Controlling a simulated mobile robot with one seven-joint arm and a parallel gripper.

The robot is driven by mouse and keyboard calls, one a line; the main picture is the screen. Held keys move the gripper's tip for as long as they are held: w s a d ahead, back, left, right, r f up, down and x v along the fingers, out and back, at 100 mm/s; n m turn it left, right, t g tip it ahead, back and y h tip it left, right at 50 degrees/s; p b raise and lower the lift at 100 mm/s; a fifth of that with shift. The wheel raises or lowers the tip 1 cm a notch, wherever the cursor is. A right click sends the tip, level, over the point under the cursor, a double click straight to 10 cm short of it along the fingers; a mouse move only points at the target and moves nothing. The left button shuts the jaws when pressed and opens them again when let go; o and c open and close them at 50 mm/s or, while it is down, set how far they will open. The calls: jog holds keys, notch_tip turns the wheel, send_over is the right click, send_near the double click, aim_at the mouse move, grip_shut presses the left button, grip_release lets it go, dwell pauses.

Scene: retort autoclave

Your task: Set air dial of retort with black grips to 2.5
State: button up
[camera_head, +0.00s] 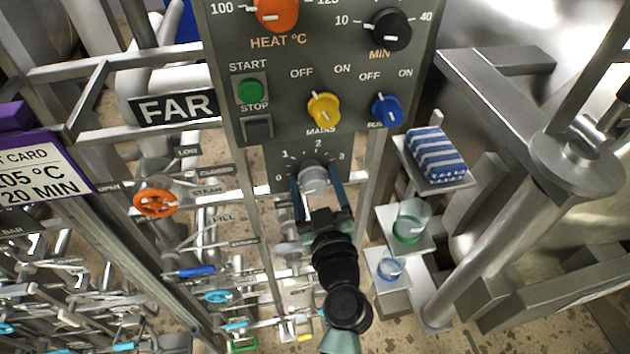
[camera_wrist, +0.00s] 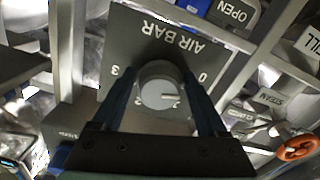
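The air dial (camera_head: 313,178) is a grey round knob at the bottom of the dark panel, with a scale from 0 to 3. In the wrist view the air dial (camera_wrist: 158,88) appears upside down below the words AIR BAR. Its pale pointer line points right in that view, towards the low-number side of the scale; the exact value is unclear. My gripper (camera_head: 317,182) has one dark blue finger on each side of the dial. In the wrist view the gripper (camera_wrist: 160,78) looks open, with small gaps beside the knob. No black grips are clearly visible.
The panel (camera_head: 285,75) also carries an orange heat knob (camera_head: 277,12), a black minutes knob (camera_head: 386,30), yellow (camera_head: 323,108) and blue (camera_head: 386,110) switches and a green start button (camera_head: 250,90). Shelves with a striped cloth (camera_head: 436,155) and glass (camera_head: 411,221) stand right. Pipes and an orange valve (camera_head: 154,202) lie left.

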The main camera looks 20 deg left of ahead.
jog(key=c, duration=1.1)
